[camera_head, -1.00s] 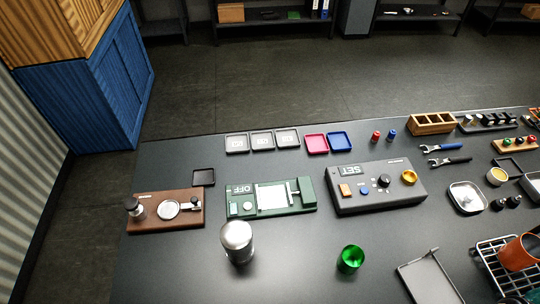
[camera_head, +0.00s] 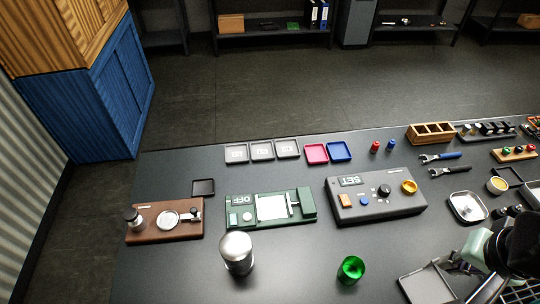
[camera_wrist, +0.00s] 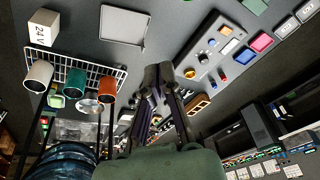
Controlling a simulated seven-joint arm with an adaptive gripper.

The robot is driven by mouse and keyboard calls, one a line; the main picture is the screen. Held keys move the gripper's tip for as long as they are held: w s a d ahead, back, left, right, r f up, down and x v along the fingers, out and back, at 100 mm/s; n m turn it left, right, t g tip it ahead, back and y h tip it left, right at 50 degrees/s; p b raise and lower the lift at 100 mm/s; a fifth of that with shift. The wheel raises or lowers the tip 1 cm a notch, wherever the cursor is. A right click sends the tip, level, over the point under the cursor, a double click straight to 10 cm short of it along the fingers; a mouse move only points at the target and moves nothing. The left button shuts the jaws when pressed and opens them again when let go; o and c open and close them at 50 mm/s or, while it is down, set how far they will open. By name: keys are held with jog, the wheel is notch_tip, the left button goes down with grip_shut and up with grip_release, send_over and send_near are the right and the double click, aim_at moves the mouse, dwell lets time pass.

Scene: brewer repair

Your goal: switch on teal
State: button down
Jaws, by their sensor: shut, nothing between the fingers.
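A dark green device (camera_head: 305,205) with a display reading OFF, a small round knob and a pale square plate lies at the middle of the table. A teal cup (camera_wrist: 74,82) stands at the wire rack in the wrist view, between a white cup (camera_wrist: 39,74) and an orange cup (camera_wrist: 107,88). Which of these the task means by teal I cannot tell. My gripper (camera_wrist: 158,72) is shut and empty, held above the table. In the head view my wrist is at the right edge, over the rack, and hides the cups.
A grey control box (camera_head: 378,207) with a SET display, knob and buttons sits right of the green device. A steel cylinder (camera_head: 237,254) and a green cup (camera_head: 350,270) stand at the front. A grey tray (camera_head: 428,284) lies near the wire rack (camera_wrist: 75,72). The front middle is fairly clear.

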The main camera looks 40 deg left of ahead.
jog(key=w+a+n+y, duration=0.1)
jog(key=w+a+n, duration=0.1)
jog(key=w+a, duration=0.6)
jog(key=w+a+n, duration=0.2)
jog(key=w+a, duration=0.2)
jog(key=a, duration=0.8)
jog(key=n+g, duration=0.2)
jog(key=n, duration=0.3)
send_over(233, 214)
jog(key=s+d, duration=0.1)
jog(key=s, duration=0.1)
notch_tip(233, 214, down, 15)
jog(key=shift+w+d+f+h, duration=0.1)
jog(key=shift+w+d+h, duration=0.1)
jog(key=shift+h, duration=0.1)
jog(key=f, duration=0.4)
jog(key=w+f, duration=0.1)
jog(key=f, duration=0.4)
jog(key=a+f, duration=0.1)
jog(key=f, duration=0.4)
jog(key=shift+w, duration=0.15)
jog(key=shift+a, duration=0.1)
